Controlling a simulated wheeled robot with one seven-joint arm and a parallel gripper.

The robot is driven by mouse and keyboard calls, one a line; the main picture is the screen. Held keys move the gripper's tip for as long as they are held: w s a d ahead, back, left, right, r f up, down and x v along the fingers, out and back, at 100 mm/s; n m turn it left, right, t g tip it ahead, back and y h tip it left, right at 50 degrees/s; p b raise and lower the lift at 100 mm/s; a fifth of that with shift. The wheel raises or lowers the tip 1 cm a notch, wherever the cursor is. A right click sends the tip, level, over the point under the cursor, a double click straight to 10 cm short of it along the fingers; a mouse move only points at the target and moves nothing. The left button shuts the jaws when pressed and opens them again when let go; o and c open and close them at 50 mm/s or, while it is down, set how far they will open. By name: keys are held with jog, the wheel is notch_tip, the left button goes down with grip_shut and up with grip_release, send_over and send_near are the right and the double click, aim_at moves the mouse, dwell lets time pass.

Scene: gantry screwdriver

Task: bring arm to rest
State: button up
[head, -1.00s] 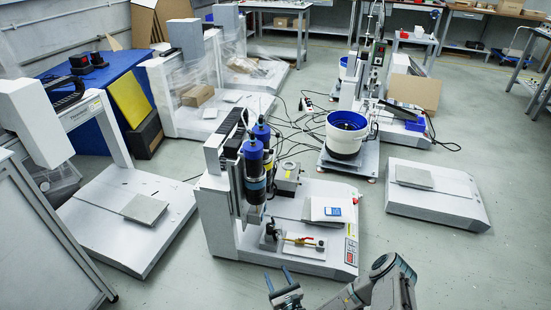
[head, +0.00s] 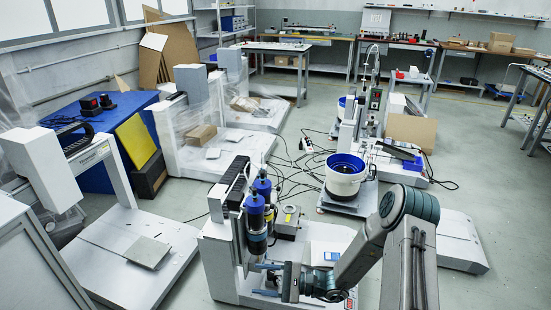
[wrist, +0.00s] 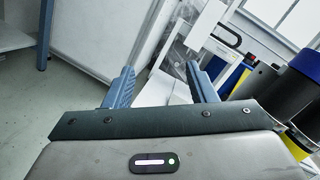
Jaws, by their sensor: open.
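My gripper (head: 266,279) is at the lower middle of the head view, at the end of my raised, bent arm. Its two fingers point left and are apart, with nothing between them. In the head view it overlaps the front of the gantry screwdriver station (head: 218,250). In the wrist view the gripper (wrist: 160,88) also shows spread blue fingers with an empty gap. The station's blue-capped screwdriver cylinders (head: 256,210) stand just above the gripper in the head view. Part of the station's base is hidden behind my arm.
A white bowl feeder with a blue rim (head: 345,177) stands behind my arm. Another gantry (head: 52,170) stands at the left, a flat grey base (head: 460,240) at the right. Dark cylinders (wrist: 298,88) are close on the right in the wrist view. Cables (head: 285,165) lie on the floor.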

jog(key=s+d+r+n+h+p, duration=0.4)
jog(key=s+d+r+h+p, duration=0.1)
jog(key=r, duration=0.9)
jog(key=s+d+r+n+h+p, duration=0.4)
jog(key=s+d+r+h+p, duration=0.2)
jog(key=r, duration=0.8)
jog(key=s+d+r+n+t+h+p, duration=0.1)
jog(key=s+d+r+n+h+p, duration=0.3)
jog(key=r, duration=1)
jog(key=s+d+h+p, duration=0.2)
jog(key=s+d+h, duration=0.1)
jog(key=shift+s+d+h, duration=0.2)
jog(key=shift+h, duration=0.1)
